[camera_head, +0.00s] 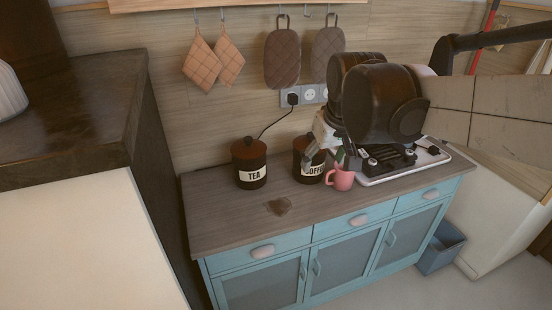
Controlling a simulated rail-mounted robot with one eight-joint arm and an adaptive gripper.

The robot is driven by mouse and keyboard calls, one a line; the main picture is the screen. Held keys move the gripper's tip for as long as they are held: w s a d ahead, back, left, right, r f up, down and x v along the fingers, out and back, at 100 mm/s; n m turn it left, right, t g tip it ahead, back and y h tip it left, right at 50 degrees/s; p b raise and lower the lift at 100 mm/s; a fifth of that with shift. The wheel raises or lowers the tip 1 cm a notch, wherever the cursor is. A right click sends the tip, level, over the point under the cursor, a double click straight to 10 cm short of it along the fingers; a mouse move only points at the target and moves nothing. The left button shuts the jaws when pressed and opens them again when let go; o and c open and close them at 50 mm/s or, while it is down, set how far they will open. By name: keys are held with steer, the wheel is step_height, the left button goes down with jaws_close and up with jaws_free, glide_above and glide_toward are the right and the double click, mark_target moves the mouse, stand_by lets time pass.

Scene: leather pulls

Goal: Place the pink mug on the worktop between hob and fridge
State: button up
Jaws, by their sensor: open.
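The pink mug (342,180) looks upright on the wooden worktop (235,214), with its handle toward the left. It is just in front of the COFFEE canister and beside the left edge of the hob's white tray (393,177). The black hob (388,158) is on that tray, partly hidden by my arm. My gripper (340,158) is open just above and behind the mug; its fingertips are small and partly hidden, so contact is unclear. A tall white unit with a dark top (75,215), possibly the fridge, is at left.
A TEA canister (250,165) and a COFFEE canister (309,162) are at the back of the worktop. A cable runs to a wall socket (309,95). Pot holders hang above.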

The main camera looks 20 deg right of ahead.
steer(key=s+a+f+t, duration=0.1)
steer(key=s+a+f, duration=0.1)
steer(key=s, duration=0.4)
steer(key=s+a+f+t, duration=0.1)
steer(key=s+a+f, duration=0.1)
steer(key=s, duration=0.4)
steer(key=shift+s+a, duration=0.2)
steer(key=shift+a, duration=0.1)
steer(key=shift+s+a+f+t, duration=0.1)
steer(key=shift+s+f+t, duration=0.2)
steer(key=shift+f, duration=0.05)
steer(key=shift+c, duration=0.6)
